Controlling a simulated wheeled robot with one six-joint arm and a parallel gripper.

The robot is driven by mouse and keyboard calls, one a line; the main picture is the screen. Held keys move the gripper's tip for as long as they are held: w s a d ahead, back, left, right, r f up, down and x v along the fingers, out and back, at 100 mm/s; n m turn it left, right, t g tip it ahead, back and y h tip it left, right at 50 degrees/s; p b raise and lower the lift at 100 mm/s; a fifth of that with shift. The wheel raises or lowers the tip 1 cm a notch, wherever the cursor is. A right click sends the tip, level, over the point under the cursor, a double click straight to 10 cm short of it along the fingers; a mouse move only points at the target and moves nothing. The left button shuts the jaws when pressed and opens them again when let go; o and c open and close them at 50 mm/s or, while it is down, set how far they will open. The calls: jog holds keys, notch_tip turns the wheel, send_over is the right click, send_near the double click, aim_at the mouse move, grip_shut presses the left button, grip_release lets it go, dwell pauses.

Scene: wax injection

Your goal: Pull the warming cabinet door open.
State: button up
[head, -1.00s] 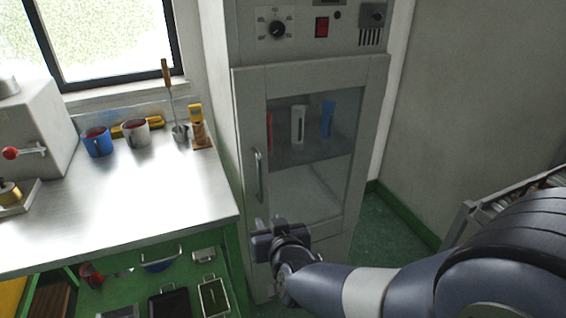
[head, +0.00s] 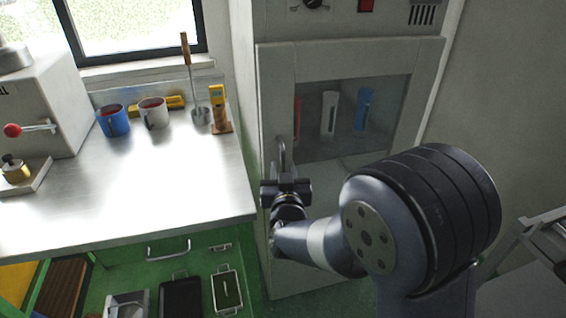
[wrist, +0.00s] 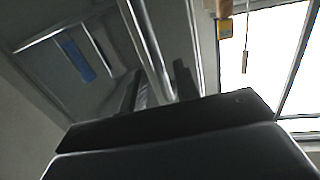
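The warming cabinet door (head: 270,105) is a pale frame around a dark window, and it looks shut. Its upright metal handle (head: 282,152) is at the door's left side. My gripper (head: 287,178) is at the lower part of the handle in the head view and hides its lower end. In the wrist view the handle (wrist: 148,42) runs down between the two dark fingers of my gripper (wrist: 158,80). The fingers stand apart, one on each side of the bar, and look open. Whether either finger touches the bar is hard to tell.
A steel worktop (head: 180,185) stands close left of the cabinet, with a blue mug (head: 113,121), a pale mug (head: 153,113) and a yellow-topped tool (head: 217,100). Red, white and blue items stand behind the door glass. A metal rack (head: 535,235) is at the right.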

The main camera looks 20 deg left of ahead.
jog(key=shift+x, duration=1.35)
jog(key=shift+c, duration=0.2)
grip_shut()
